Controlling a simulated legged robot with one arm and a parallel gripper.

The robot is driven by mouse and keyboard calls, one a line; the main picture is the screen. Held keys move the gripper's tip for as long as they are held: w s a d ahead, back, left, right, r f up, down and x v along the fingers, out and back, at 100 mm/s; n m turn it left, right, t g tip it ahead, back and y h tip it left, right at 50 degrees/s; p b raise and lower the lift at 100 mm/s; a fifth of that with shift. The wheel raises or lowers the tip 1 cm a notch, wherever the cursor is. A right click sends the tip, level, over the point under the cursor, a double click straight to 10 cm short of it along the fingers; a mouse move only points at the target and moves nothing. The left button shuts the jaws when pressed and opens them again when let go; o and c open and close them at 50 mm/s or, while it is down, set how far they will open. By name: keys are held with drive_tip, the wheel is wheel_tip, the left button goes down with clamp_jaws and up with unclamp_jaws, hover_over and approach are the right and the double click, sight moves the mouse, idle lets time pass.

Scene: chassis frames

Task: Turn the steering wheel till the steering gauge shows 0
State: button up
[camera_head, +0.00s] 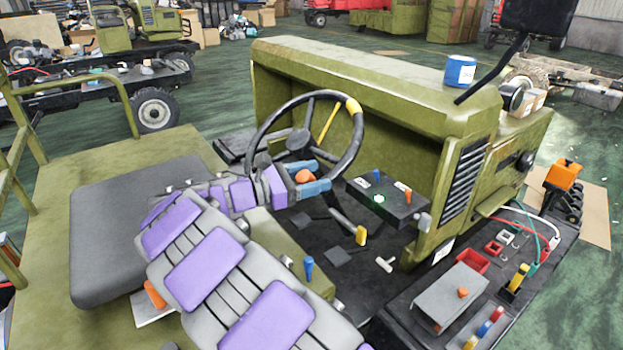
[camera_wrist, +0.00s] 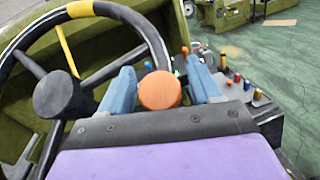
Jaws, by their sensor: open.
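The black steering wheel (camera_head: 349,150) has a yellow patch on its rim at upper right and one yellow spoke; its hub and rim also show in the wrist view (camera_wrist: 62,94). An orange knob (camera_wrist: 159,91) is at the near part of the rim. My gripper (camera_head: 300,178) has blue fingers, open, one on each side of the knob in the wrist view (camera_wrist: 162,72). I cannot tell whether either finger touches it. A small green mark (camera_head: 378,198) shows on the black control box; I cannot make out a gauge reading.
The control box (camera_head: 393,211) with small coloured knobs stands right of the wheel. A grey seat (camera_head: 120,235) is left of my arm. The green hood (camera_head: 370,85) rises behind the wheel. A yellow-topped lever (camera_head: 361,236) stands below it. A side platform with coloured parts is at right.

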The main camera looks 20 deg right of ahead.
drive_tip(key=shift+c, duration=0.4)
clamp_jaws()
